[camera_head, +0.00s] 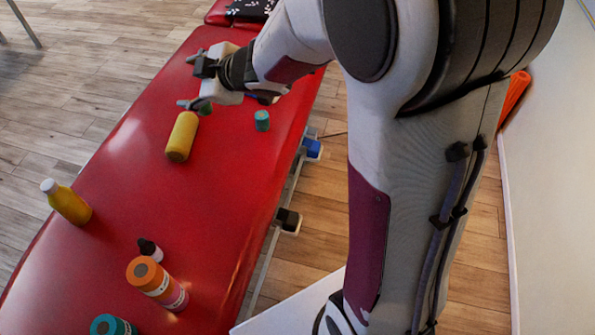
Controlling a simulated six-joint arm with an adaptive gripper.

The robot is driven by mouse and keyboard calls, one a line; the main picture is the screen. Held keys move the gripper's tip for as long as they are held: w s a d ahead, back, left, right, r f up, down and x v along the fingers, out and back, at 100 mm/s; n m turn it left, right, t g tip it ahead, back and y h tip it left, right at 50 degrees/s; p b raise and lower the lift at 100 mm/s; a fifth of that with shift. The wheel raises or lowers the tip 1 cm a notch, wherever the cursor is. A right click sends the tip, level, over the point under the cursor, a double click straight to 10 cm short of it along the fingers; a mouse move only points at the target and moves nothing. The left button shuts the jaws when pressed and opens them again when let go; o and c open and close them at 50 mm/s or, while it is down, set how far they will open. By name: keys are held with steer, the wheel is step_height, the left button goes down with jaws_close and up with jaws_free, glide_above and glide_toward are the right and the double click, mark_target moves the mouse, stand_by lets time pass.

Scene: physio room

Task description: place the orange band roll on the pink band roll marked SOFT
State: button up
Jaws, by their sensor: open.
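The orange band roll (147,274) sits upright on the pink band roll (176,298) on the red treatment table, at the lower left of the view. The two look stacked, orange above and pink below, with a pale band between them. I cannot read the SOFT mark at this size. My gripper (194,85) is open, high up in the view near the far part of the table, well away from the stack. I see nothing held between its fingers.
On the red table (205,215) are a yellow cylinder (182,138), a small teal item (262,121), a yellow bottle with white cap (68,203), a small dark bottle (150,250) close by the stack, and a teal roll (112,326). A green item shows partly below my gripper.

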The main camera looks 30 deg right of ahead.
steer(key=s+d+r+m+h, duration=0.6)
steer(key=s+d+r+m, duration=0.15)
steer(key=s+d, duration=0.35)
steer(key=s+a+f+m+g, duration=0.2)
steer(key=s, duration=0.9)
steer(key=s+a+f+m+g+y, duration=0.1)
steer(key=s+a+f+m+g, duration=0.1)
steer(key=s, duration=0.9)
steer(key=shift+s+a+f+m+g, duration=0.15)
steer(key=shift+s+a+m+g, duration=0.1)
steer(key=shift+m+g, duration=0.4)
